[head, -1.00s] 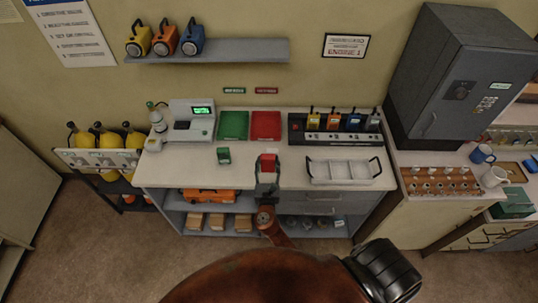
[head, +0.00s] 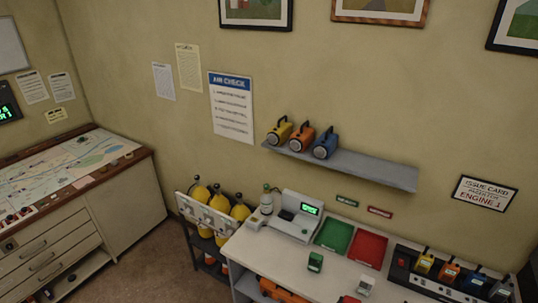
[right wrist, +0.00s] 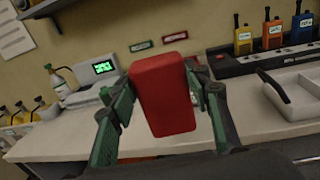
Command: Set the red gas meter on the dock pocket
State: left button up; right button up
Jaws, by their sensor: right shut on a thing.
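The red gas meter (right wrist: 163,95) fills the middle of the right wrist view, roughly upright. My right gripper (right wrist: 165,85) is shut on it, with a finger at each side. In the head view only the top of the red gas meter (head: 348,299) shows at the bottom edge; the gripper is cut off there. The dock (head: 297,217), a pale unit with a lit green screen, stands at the back left of the counter and also shows in the right wrist view (right wrist: 92,94). My left gripper is out of view.
A green meter (head: 315,261) stands on the counter (head: 262,252) before the green tray (head: 334,235) and red tray (head: 366,248). A small pale object (head: 366,285) is beside the red meter. A gas bottle (head: 267,203) adjoins the dock. A radio charger (head: 440,282) is right.

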pick_arm(q)
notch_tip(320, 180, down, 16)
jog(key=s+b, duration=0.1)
jog(key=b, duration=1.3)
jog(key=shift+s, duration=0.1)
pick_arm(e)
jog(key=s+a+f+n+t+y, duration=0.2)
jog(key=s+a+f+n+y, duration=0.3)
jog(key=s+a+y, duration=0.2)
jog(key=shift+s+a+y, duration=0.15)
jog(key=shift+a+y, duration=0.05)
jog(key=shift+y, duration=0.2)
